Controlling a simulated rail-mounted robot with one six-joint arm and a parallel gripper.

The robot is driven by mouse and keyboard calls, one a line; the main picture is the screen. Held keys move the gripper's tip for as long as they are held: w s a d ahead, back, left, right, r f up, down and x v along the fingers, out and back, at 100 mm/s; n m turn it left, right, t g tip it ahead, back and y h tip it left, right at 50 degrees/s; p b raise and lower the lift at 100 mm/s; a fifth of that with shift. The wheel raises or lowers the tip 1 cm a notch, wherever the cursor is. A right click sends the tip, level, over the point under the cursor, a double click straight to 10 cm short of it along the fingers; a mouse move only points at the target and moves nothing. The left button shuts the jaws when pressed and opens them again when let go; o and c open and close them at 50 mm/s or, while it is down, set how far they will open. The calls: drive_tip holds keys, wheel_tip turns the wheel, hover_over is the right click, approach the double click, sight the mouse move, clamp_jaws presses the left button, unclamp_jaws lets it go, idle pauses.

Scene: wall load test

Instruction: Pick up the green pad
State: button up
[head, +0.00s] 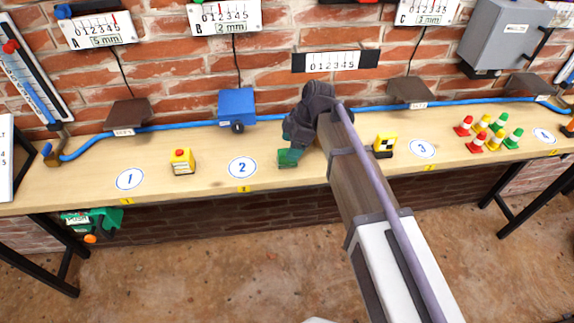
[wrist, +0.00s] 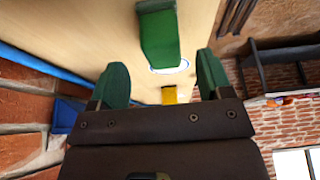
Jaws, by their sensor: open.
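The green pad (head: 288,160) is a small green block on the bench, just right of the circle marked 2. In the wrist view the green pad (wrist: 158,38) shows at the top, ahead of the fingers and level with the gap between them. My gripper (head: 297,141) is directly above and close to the pad in the head view and partly overlaps it. In the wrist view my gripper (wrist: 161,78) has its two dark green fingers spread apart with nothing between them. The exact gap between fingertips and pad is hard to tell.
A yellow block with a red button (head: 182,161) stands left of circle 2 (head: 242,168). A blue box (head: 237,106) sits behind by the wall, along the blue hose (head: 180,125). A yellow-black marked block (head: 384,145) and several small cones (head: 488,132) are to the right.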

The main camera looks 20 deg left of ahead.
drive_tip(key=b+x, duration=0.5)
drive_tip(key=shift+s+f, duration=0.15)
drive_tip(key=shift+d+r, duration=0.1)
drive_tip(key=shift+r, duration=0.1)
drive_tip(key=c, duration=1)
